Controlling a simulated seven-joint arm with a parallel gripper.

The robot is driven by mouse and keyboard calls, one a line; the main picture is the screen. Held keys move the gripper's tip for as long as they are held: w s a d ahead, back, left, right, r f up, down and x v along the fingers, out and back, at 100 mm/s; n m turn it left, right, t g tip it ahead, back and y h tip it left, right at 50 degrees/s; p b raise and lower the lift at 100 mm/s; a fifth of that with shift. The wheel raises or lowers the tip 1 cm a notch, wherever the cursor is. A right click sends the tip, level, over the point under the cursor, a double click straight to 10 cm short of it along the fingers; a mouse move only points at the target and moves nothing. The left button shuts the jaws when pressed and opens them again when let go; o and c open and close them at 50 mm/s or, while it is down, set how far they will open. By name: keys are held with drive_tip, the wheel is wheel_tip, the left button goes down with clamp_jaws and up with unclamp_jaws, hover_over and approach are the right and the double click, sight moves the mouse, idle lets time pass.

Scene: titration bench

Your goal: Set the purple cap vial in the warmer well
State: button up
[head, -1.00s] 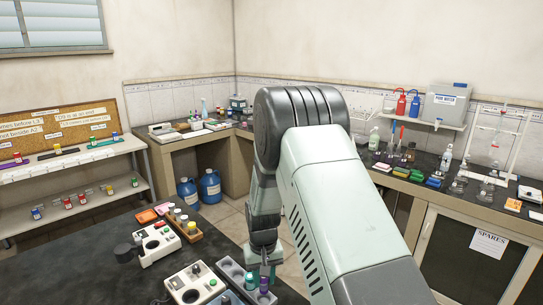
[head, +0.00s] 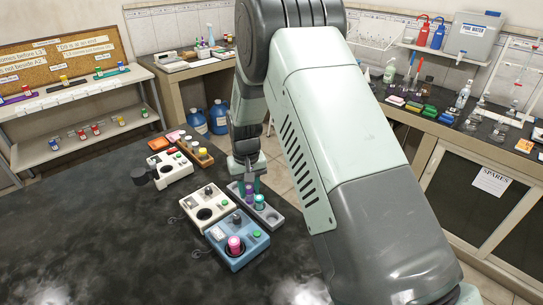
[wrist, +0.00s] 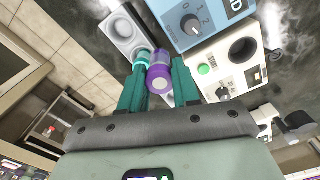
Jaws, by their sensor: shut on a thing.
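My gripper (head: 247,180) is shut on the purple cap vial (head: 249,194), which hangs between its teal fingers over the grey rack (head: 272,217). In the wrist view the purple cap vial (wrist: 160,76) points towards the camera between the fingertips. A teal-green capped vial (head: 259,201) stands in the rack close beside it. Left of the rack is a white device (head: 196,206) with an empty round well, a knob and a green button. In front is a blue device (head: 246,254) whose well holds a pink capped vial (head: 234,244). I cannot read which is the warmer.
Another white device (head: 173,174) with a dark round part stands farther back, beside a wooden rack (head: 203,157) of capped vials. The dark bench (head: 110,230) is clear at the left and front. A shelf unit (head: 80,140) stands beyond.

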drive_tip(key=shift+s+a+f+n, duration=0.35)
drive_tip(key=shift+a+f+n, duration=0.15)
drive_tip(key=shift+a, duration=1.8)
drive_tip(key=shift+s+a+f+n, duration=0.35)
drive_tip(key=shift+a+f+n, duration=0.15)
drive_tip(key=shift+a, duration=1.8)
drive_tip(key=shift+s+a+f+n, duration=0.4)
drive_tip(key=shift+a+f, duration=0.15)
drive_tip(key=shift+a, duration=1.75)
drive_tip(key=shift+f, duration=1.7)
drive_tip(key=o, duration=1.3)
drive_tip(key=shift+r, duration=3)
